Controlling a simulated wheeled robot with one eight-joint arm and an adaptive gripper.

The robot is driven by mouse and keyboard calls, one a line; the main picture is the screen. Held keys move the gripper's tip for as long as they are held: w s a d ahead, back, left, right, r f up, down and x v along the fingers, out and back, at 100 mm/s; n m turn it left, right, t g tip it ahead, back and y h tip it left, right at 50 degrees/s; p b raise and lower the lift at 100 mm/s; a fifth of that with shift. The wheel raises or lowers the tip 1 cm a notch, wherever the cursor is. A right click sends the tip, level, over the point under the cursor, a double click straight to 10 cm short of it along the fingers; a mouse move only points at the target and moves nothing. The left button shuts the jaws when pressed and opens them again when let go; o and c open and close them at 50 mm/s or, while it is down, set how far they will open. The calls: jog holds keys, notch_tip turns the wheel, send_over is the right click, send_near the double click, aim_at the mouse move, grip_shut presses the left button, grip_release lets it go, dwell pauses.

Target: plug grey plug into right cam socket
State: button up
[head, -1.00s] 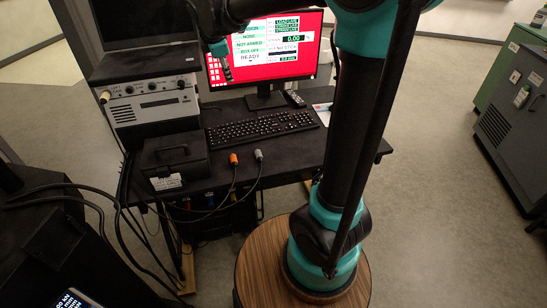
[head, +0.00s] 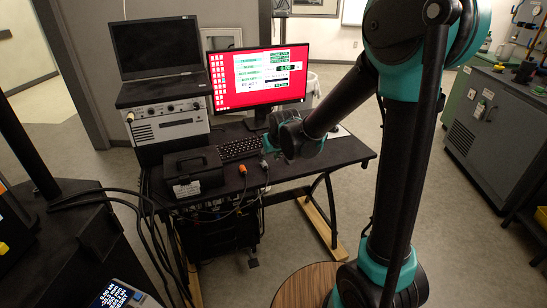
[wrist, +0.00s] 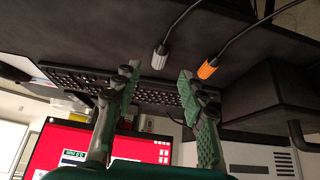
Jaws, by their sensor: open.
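The grey plug (wrist: 160,57), on a dark cable, lies on the black desk in the wrist view, slightly beyond the fingertips and between their lines. In the head view the grey plug (head: 264,164) shows small near the desk's front edge. My gripper (wrist: 158,74) is open and empty, its two green-padded fingers apart. In the head view my gripper (head: 268,146) is over the desk, close to the grey plug; its fingers are hard to make out. I cannot make out the right cam socket in either view.
An orange plug (head: 243,169) lies beside the grey one. The keyboard (head: 239,149), a black box with a handle (head: 193,172), a monitor (head: 260,77) and a grey instrument unit (head: 170,125) with a laptop on top stand around. Black cables hang at left.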

aim_at(266, 165)
jog(key=shift+x, duration=3.8)
grip_shut()
jog(key=shift+r, duration=2.55)
